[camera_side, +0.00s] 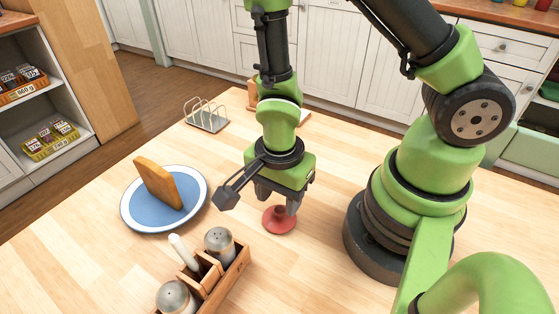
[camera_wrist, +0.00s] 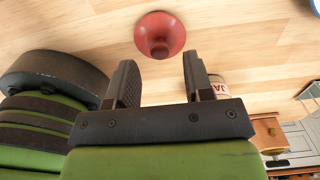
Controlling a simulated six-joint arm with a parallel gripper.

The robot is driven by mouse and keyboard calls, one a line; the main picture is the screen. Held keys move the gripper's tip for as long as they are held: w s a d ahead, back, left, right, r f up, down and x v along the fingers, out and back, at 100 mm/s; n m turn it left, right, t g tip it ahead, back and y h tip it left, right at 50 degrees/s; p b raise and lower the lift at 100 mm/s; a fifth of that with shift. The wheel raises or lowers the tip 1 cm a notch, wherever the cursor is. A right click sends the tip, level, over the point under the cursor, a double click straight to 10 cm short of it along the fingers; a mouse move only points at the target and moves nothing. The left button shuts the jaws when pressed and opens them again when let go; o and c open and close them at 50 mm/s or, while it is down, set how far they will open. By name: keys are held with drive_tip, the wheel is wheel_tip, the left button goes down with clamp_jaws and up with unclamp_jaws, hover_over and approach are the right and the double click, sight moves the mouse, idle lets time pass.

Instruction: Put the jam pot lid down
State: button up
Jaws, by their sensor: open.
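The red jam pot lid (camera_side: 280,221), round with a raised knob, appears to rest on the wooden table below my gripper (camera_side: 278,203). In the wrist view the lid (camera_wrist: 160,34) sits just beyond the open fingertips, apart from both fingers. My gripper (camera_wrist: 160,60) is open and empty between its jaws. A pot with a label starting "JA" (camera_wrist: 219,88), probably the jam pot, shows partly behind the right finger in the wrist view. I cannot make it out in the side view.
A blue plate with a white rim (camera_side: 133,211) holds a slice of toast (camera_side: 158,184) at left. A wooden caddy (camera_side: 228,277) with shakers stands in front. The table right of the caddy is clear.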

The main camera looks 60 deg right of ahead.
wheel_tip(320, 180, up, 9)
idle(0.4)
wheel_tip(320, 180, up, 6)
drive_tip(key=f+n+t, duration=0.1)
drive_tip(key=n+t, duration=0.1)
drive_tip(key=n, duration=0.1)
hover_over(279, 209)
drive_tip(key=d, duration=0.1)
drive_tip(key=s+d+r+n+t+y, duration=0.1)
drive_tip(key=s+r+n+t, duration=0.1)
drive_tip(key=r+n, duration=0.3)
drive_tip(key=s+d+r+n+t+y, duration=0.1)
drive_tip(key=s+d+r+n+t, duration=0.1)
drive_tip(key=r+n, duration=0.4)
drive_tip(key=shift+s+d+r+t, duration=0.15)
drive_tip(key=shift+s+r+t, duration=0.25)
drive_tip(key=shift+r+t, duration=0.25)
